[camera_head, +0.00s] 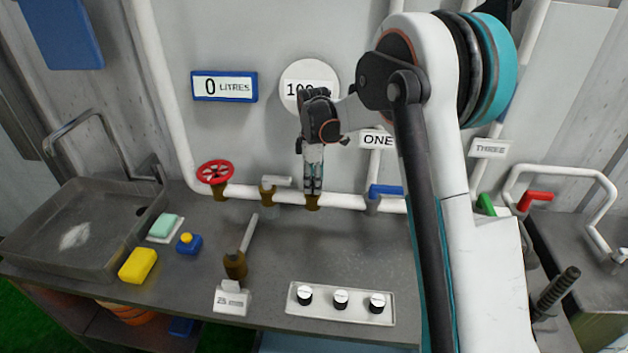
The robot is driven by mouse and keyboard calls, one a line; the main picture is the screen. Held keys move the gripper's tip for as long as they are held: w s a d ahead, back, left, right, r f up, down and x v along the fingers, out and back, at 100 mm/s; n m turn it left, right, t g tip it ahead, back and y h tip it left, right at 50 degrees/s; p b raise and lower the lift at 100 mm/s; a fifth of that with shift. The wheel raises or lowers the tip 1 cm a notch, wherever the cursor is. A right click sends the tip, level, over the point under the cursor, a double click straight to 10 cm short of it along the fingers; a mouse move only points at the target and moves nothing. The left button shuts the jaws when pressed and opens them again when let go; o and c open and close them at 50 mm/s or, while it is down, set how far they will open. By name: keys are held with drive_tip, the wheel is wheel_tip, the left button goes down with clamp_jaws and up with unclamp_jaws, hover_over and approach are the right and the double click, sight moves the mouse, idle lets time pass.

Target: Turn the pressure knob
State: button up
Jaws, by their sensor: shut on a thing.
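My gripper (312,190) points down at the white pipe along the wall, below the round white gauge (298,74). Its fingers are shut on the pressure knob, at the top of a brass fitting (312,203) on the pipe. The fingers hide most of the knob, so its angle cannot be told. My gripper and arm cover part of the gauge, and only the start of its reading, "10", is clear.
A red wheel valve (215,173) and a white-handled tap (275,184) stand left of my gripper; a blue lever (386,190) is to the right. A panel with three black-and-white knobs (340,299) lies in front. The "0 LITRES" display (224,86) hangs at upper left.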

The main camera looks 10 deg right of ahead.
idle(0.4)
drive_tip(key=o, duration=1.1)
drive_tip(key=shift+c, duration=0.2)
wheel_tip(320, 180, up, 12)
drive_tip(key=shift+s, duration=0.15)
